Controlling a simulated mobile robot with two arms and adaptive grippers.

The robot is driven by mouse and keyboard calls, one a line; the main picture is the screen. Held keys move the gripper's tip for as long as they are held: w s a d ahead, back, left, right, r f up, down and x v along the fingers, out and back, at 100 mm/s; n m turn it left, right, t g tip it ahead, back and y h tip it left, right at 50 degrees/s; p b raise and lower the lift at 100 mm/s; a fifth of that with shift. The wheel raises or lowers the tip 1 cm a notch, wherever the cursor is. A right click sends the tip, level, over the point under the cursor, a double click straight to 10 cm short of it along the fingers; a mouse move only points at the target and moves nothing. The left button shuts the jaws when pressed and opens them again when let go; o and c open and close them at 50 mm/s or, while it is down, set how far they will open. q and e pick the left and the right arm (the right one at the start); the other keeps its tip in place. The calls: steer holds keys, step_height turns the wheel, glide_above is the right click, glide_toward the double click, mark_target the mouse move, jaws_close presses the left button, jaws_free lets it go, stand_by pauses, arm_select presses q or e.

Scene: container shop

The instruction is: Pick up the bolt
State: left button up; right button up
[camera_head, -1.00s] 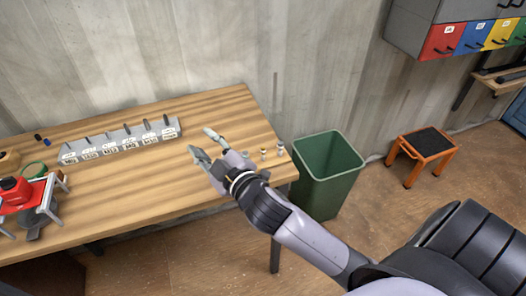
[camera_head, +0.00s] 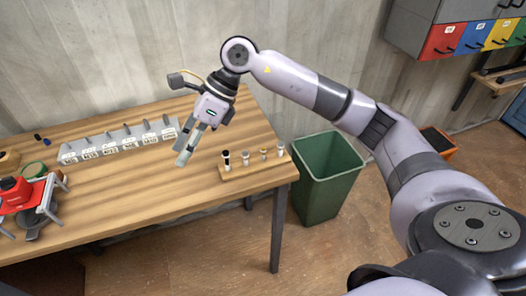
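Several small bolts stand upright in a row in a small wooden holder (camera_head: 254,171) near the right end of the table. The leftmost bolt (camera_head: 226,160) and the one beside it (camera_head: 245,160) have dark tops. The two on the right (camera_head: 263,154) (camera_head: 280,151) look lighter or brassy. Which bolt the task means cannot be told. My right gripper (camera_head: 184,157) points down over the table, left of the holder and apart from it. Its fingers overlap in this view, so their gap is unclear, and no bolt shows between them. My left gripper is out of view.
A grey labelled compartment tray (camera_head: 118,146) lies toward the back of the wooden table (camera_head: 120,200). A red tool (camera_head: 18,192) stands at the left. A green bin (camera_head: 328,175) stands by the table's right end. The table's middle front is clear.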

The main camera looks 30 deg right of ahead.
steer(key=w+d+r+h, duration=0.15)
steer(key=d+h, duration=0.35)
steer(key=d, duration=0.7)
steer(key=r+m+h, duration=0.2)
steer(key=h, duration=0.1)
glide_above(264, 148)
steer(key=f, duration=0.6)
steer(key=f+p, duration=0.1)
steer(key=f, duration=0.4)
steer(key=shift+s+a+f+p, duration=0.2)
steer(key=shift+f+p, duration=0.1)
steer(key=shift+f, duration=0.1)
steer(key=f+p, duration=0.1)
steer(key=f, duration=0.1)
steer(key=f+p, duration=0.1)
steer(key=f, duration=0.1)
steer(key=shift+w+d+f, duration=0.1)
steer(key=shift+w+d, duration=0.05)
steer(key=shift+w, duration=0.05)
steer(key=shift+f, duration=0.55)
steer(key=shift+c, duration=0.5)
jaws_close()
